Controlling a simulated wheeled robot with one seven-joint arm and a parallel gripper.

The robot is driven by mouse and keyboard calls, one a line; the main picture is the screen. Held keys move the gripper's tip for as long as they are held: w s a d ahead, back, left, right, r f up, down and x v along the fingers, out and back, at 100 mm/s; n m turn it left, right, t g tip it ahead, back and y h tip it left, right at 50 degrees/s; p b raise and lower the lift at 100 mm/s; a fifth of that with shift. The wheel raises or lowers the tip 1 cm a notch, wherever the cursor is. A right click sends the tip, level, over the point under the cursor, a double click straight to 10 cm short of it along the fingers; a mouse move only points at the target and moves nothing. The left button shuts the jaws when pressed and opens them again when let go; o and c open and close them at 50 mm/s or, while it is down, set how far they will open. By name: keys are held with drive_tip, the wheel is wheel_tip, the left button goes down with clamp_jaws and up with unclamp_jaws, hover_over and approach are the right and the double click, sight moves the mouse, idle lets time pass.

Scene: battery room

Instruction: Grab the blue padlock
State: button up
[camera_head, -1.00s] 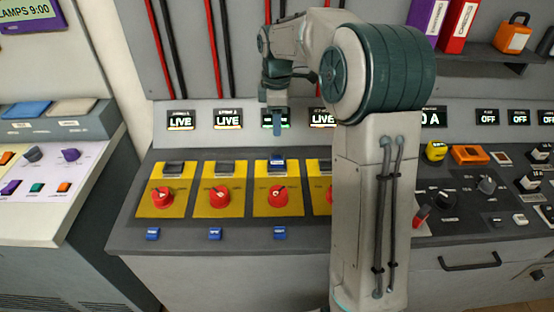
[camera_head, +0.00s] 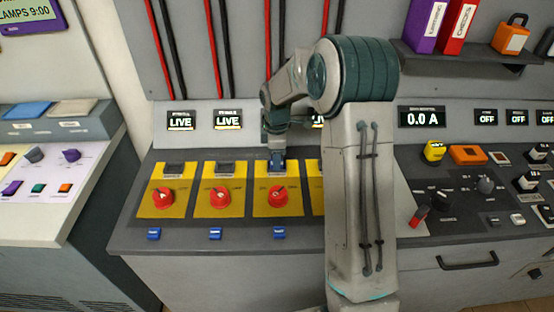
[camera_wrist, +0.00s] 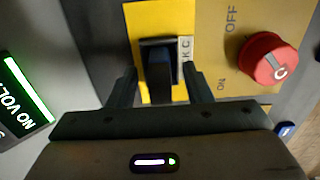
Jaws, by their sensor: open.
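A dark blue block (camera_wrist: 160,72), which looks like the blue padlock, sits at the top of the third yellow switch plate. Its shackle cannot be made out. In the wrist view my gripper (camera_wrist: 160,80) is open, with one finger on each side of the block. Whether the fingers touch it I cannot tell. In the head view my gripper (camera_head: 277,160) is low over the top of that plate and hides most of the block. A red rotary knob (camera_head: 278,196) is on the same plate, below the block; it also shows in the wrist view (camera_wrist: 268,59).
Similar yellow plates with red knobs (camera_head: 219,197) stand to the left, and another is partly behind my arm. Small blue tags (camera_head: 279,232) line the console's front edge. An orange padlock (camera_head: 511,38) is on the shelf. A green-lit display (camera_wrist: 25,85) is close by.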

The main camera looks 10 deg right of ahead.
drive_tip(key=shift+f, duration=0.15)
drive_tip(key=shift+c, duration=0.3)
clamp_jaws()
